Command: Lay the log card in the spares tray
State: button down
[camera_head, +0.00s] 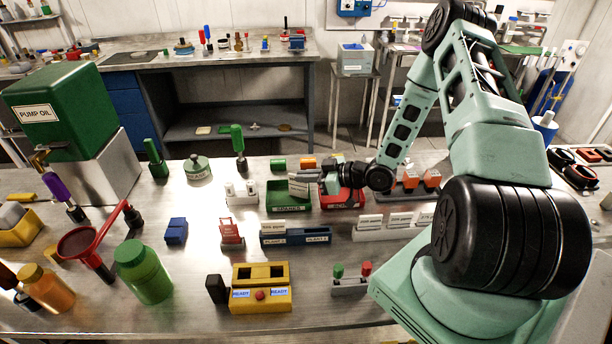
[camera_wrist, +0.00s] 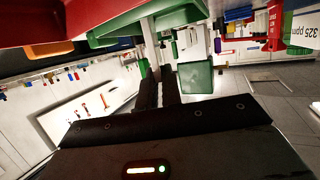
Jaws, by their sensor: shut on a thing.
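The green spares tray (camera_head: 290,209), marked SPARES, stands on the steel bench near the middle in the head view. My gripper (camera_head: 318,179) reaches in from the right, above the tray's right side. It is shut on a thin pale card (camera_head: 299,184), taken to be the log card, held tilted over the tray. In the wrist view the dark fingers (camera_wrist: 160,88) close on the card (camera_wrist: 150,42), seen nearly edge-on. A green tray rim (camera_wrist: 118,33) shows beside it. Whether the card touches the tray cannot be told.
A red bin (camera_head: 343,201) adjoins the tray on the right, partly behind my wrist. A blue holder with cards (camera_head: 296,236) stands in front. A white block with pegs (camera_head: 241,195) is to the left. A green-handled tool (camera_head: 238,146) stands upright behind left.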

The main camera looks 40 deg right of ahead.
jog(key=shift+f, duration=0.2)
jog(key=c, duration=1.6)
grip_release()
jog(key=shift+r, duration=0.2)
